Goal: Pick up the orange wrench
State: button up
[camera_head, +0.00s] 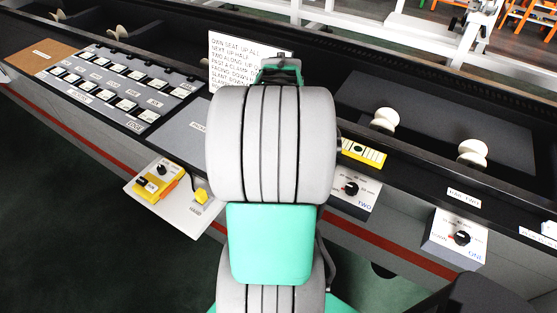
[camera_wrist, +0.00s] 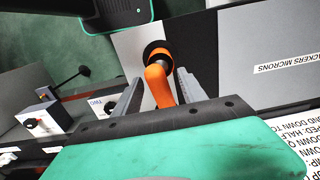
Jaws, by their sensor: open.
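In the wrist view, an orange object with a black round end, which looks like the orange wrench (camera_wrist: 160,84), lies between the two grey fingers of my gripper (camera_wrist: 160,74). The fingers stand apart on either side of it. The lower part of the wrench is hidden behind my gripper's palm, and I cannot tell whether a finger touches it. In the head view, my own arm covers the middle, so the wrench and my fingers do not show there.
A long grey console (camera_head: 400,225) crosses the head view. It bears a button panel (camera_head: 125,88), a paper sheet with text (camera_head: 228,50), white knobs (camera_head: 385,119) and dial boxes (camera_head: 455,238). A plate with a yellow device (camera_head: 155,185) juts from its front. Dark floor lies below.

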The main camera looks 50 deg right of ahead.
notch_tip(320, 180, down, 3)
jog(key=shift+r, duration=0.1)
grip_shut()
dwell(0.5)
